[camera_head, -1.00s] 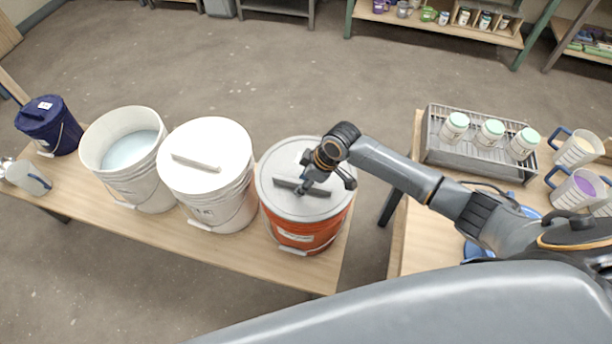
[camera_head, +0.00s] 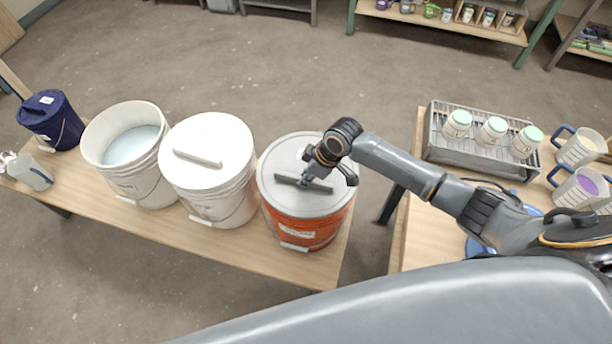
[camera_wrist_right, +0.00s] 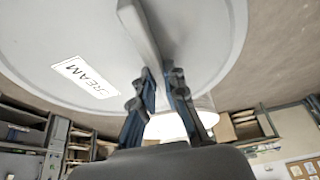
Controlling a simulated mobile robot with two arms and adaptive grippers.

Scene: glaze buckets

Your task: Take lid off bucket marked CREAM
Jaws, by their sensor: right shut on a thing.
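The orange bucket (camera_head: 310,232) stands at the right end of the long bench, under a grey lid (camera_head: 283,200) with a dark bar handle (camera_head: 290,180). In the right wrist view the lid (camera_wrist_right: 215,30) carries a white label (camera_wrist_right: 87,77) reading CREAM, and its handle (camera_wrist_right: 138,28) runs between the fingers. My right gripper (camera_head: 310,178) is shut on the handle; it also shows in the right wrist view (camera_wrist_right: 160,78). The lid appears to sit on the bucket rim; I see no gap. My left gripper is not in view.
A white bucket with a lid (camera_head: 215,140) stands close left of the orange one. An open white bucket (camera_head: 150,185) and a dark blue bucket (camera_head: 50,120) stand further left. A rack with jars (camera_head: 440,150) and pitchers (camera_head: 580,150) are on the right table. A floor gap separates the tables.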

